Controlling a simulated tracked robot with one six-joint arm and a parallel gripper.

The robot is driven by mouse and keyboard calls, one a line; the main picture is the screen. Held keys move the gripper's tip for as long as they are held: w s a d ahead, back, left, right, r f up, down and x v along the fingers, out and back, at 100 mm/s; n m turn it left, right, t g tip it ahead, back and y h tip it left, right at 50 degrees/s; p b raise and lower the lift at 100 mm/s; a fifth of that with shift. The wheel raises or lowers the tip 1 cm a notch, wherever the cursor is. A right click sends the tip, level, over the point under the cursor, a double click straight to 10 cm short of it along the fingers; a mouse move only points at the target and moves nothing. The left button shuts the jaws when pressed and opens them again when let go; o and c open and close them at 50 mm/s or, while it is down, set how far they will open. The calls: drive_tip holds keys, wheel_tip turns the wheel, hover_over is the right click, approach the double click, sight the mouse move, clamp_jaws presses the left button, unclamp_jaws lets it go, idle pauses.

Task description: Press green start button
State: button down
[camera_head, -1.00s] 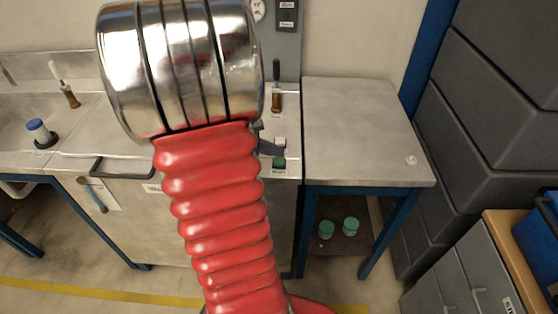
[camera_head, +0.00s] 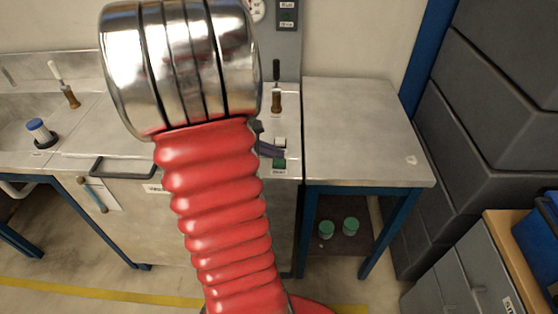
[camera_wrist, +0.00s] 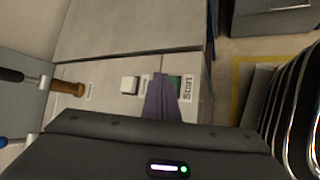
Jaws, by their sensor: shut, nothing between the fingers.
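The green start button (camera_head: 279,164) is on the front right of the metal bench top, above a "START" label. In the wrist view the green button (camera_wrist: 174,80) shows beside its label, partly covered by my fingers. My gripper (camera_head: 272,151) is shut and empty, mostly hidden behind my red arm in the head view. In the wrist view its grey fingers (camera_wrist: 163,97) are together and their tips overlap the button's near edge. I cannot tell whether they touch it.
A white button (camera_head: 280,142) is just behind the green one; it also shows in the wrist view (camera_wrist: 129,85). A brown-based lever (camera_head: 277,100) stands farther back. A bare side table (camera_head: 350,130) is to the right. Grey bins (camera_head: 480,130) stand beyond it.

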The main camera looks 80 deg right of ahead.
sight(275, 162)
drive_tip(key=shift+f, duration=0.4)
idle(0.9)
drive_tip(key=shift+r, duration=0.85)
drive_tip(key=shift+r, duration=2.55)
